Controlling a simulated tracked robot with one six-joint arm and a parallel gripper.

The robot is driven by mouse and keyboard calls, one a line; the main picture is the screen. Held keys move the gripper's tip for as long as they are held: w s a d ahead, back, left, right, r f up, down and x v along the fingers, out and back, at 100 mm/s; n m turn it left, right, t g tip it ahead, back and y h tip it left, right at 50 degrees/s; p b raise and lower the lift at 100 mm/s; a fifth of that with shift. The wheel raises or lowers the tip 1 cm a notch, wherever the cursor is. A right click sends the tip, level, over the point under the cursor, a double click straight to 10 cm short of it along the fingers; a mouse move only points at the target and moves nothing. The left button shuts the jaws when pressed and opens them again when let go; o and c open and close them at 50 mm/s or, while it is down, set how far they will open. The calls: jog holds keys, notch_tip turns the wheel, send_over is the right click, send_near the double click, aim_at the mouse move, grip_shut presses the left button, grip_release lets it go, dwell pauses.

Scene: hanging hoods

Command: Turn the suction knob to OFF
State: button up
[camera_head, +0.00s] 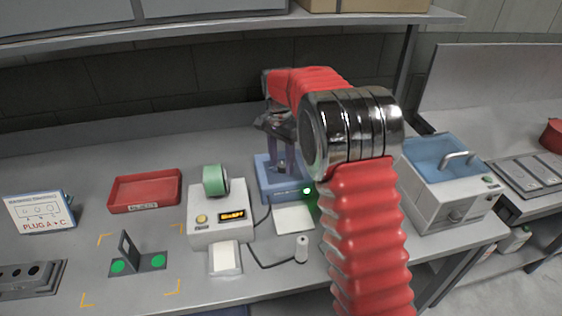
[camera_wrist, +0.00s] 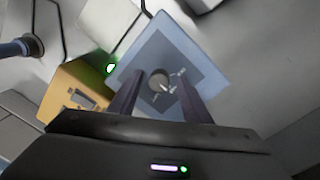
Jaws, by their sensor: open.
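My gripper (camera_head: 281,168) points down over a blue square fixture (camera_head: 262,190) in the middle of the bench. In the wrist view, the gripper (camera_wrist: 163,78) is open, with its two dark fingers apart. My arm covers part of the bench.
A white device (camera_head: 221,212) with an amber display stands left of the fixture, with a cable to a small white cylinder (camera_head: 301,248). A red tray (camera_head: 145,191) and dark bracket (camera_head: 137,259) lie further left. A white unit with a blue basin (camera_head: 440,158) stands right.

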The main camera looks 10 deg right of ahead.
jog(key=shift+f, duration=0.1)
jog(key=shift+c, duration=0.2)
jog(key=c, duration=0.9)
jog(key=shift+a, duration=0.15)
jog(key=shift+c, duration=0.4)
jog(key=shift+n, duration=0.4)
jog(key=n, duration=1.1)
jog(key=shift+d+t, duration=0.2)
jog(key=shift+t, duration=0.1)
